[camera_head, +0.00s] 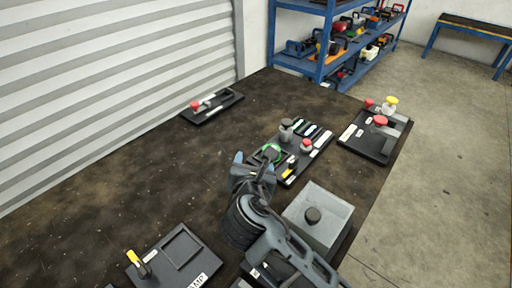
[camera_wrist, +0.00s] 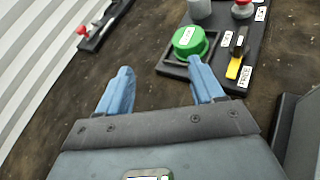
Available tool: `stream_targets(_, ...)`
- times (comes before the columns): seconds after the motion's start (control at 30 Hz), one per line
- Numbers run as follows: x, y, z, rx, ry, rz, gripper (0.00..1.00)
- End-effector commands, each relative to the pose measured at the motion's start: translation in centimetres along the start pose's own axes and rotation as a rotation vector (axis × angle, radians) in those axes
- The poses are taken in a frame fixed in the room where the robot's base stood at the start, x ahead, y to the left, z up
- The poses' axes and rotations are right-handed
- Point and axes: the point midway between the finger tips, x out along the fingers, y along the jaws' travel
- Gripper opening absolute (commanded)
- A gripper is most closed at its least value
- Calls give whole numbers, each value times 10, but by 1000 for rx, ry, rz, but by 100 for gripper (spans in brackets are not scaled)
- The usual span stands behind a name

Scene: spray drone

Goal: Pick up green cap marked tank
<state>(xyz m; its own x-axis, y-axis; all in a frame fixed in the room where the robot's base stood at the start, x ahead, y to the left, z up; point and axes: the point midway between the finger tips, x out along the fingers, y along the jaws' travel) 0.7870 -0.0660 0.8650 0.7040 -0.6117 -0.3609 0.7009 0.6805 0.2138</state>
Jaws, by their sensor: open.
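The green cap (camera_wrist: 189,42) with a white label sits in a square recess on a black board (camera_wrist: 228,60) in the wrist view. In the head view the green cap (camera_head: 272,152) shows as a green ring just beyond my gripper, partly hidden by it. My gripper (camera_wrist: 160,82) is open and empty, with two blue fingers. Its right finger overlaps the near edge of the cap's recess in the picture. Its left finger is over bare table. In the head view my gripper (camera_head: 252,160) is just left of and in front of the cap. Whether it touches the board cannot be told.
The board also holds a grey cylinder (camera_head: 286,131), a red knob (camera_head: 306,146) and a yellow-handled lever (camera_wrist: 238,62). A grey box (camera_head: 318,218) with a black knob stands right of my arm. Other boards lie around. The dark table (camera_head: 120,185) is clear at left.

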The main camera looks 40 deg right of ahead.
Motion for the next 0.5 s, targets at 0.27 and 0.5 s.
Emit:
stream_targets(0.27, 21, -45, 18, -154, 0, -207, 67)
stream_targets(0.5, 44, -50, 16, -153, 1, -205, 67)
